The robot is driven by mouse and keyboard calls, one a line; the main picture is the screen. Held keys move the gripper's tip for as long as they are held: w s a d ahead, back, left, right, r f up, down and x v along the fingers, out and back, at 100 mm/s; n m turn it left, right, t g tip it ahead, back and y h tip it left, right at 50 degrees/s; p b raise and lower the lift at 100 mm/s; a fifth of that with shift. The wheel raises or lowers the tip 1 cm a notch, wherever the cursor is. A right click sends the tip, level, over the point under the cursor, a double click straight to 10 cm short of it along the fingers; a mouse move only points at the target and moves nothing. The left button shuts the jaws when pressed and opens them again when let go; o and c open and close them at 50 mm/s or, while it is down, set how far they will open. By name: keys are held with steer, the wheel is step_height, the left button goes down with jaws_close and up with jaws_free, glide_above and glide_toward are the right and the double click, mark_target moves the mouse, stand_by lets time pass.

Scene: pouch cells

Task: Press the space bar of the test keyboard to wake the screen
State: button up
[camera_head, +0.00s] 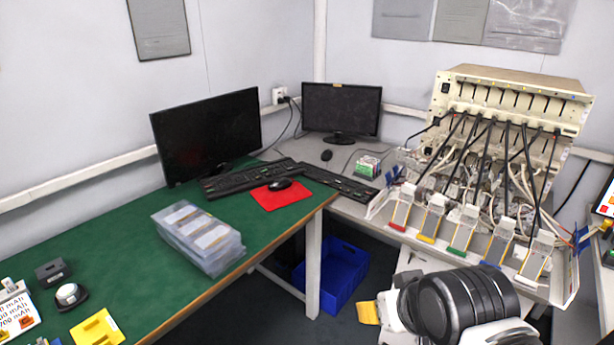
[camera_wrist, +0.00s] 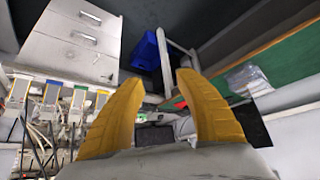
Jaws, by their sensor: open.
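Two black keyboards are in the head view. One keyboard (camera_head: 340,184) lies on the grey bench in front of the small dark screen (camera_head: 341,108). The other keyboard (camera_head: 240,181) lies on the green bench before the larger dark screen (camera_head: 208,134). No label shows which is the test keyboard, and the space bars are too small to make out. My gripper (camera_wrist: 160,82) is open and empty, with two yellow fingers apart in the wrist view. In the head view one yellow fingertip (camera_head: 368,312) shows at the lower right, well short of both keyboards.
A black mouse (camera_head: 279,184) lies on a red mat (camera_head: 290,198). Clear plastic boxes (camera_head: 199,236) sit on the green bench. A blue crate (camera_head: 333,275) stands below.

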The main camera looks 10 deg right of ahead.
jaws_close()
stand_by(1.1)
